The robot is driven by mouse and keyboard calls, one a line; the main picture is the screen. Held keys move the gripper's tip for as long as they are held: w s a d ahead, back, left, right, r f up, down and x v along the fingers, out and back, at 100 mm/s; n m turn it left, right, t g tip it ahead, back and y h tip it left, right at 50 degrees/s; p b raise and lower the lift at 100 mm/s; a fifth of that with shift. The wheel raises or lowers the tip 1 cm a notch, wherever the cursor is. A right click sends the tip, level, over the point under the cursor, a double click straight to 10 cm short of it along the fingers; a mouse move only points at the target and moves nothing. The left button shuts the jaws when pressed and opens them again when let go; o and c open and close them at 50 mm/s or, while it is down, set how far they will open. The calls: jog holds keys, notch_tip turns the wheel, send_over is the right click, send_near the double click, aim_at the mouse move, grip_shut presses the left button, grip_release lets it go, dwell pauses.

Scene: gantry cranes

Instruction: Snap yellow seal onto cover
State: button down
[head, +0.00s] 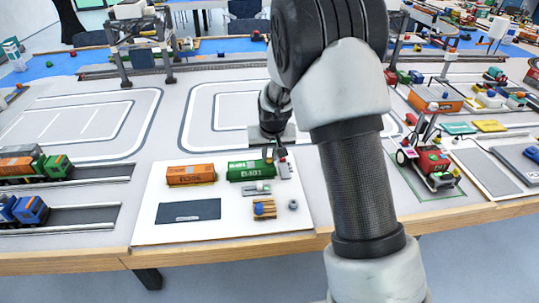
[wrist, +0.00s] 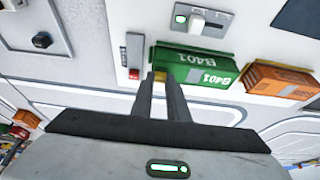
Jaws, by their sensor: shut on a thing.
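My gripper (wrist: 160,85) is shut on a small yellow seal (wrist: 160,76), gripped between the fingertips. In the wrist view the seal lies in front of the left end of the green container (wrist: 198,74), marked B401; I cannot tell if they touch. In the head view my gripper (head: 270,154) is just above the right end of the green container (head: 248,172). A narrow grey strip with a red end (wrist: 134,58) lies beside that end. I cannot tell for certain which part is the cover.
An orange container (head: 191,174) stands left of the green one on the white board (head: 150,228). A grey panel with a white switch (head: 257,189), a dark plate (head: 188,211), a small wooden stack (head: 264,209) and a grey ring (head: 293,204) lie nearer the table's front edge.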

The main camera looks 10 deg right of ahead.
jog(key=shift+f, duration=0.2)
dwell(0.3)
jog(key=c, duration=1.2)
grip_release()
jog(key=shift+o, duration=0.2)
jog(key=shift+r, duration=0.15)
notch_tip(320, 180, up, 7)
jog(key=p, duration=0.4)
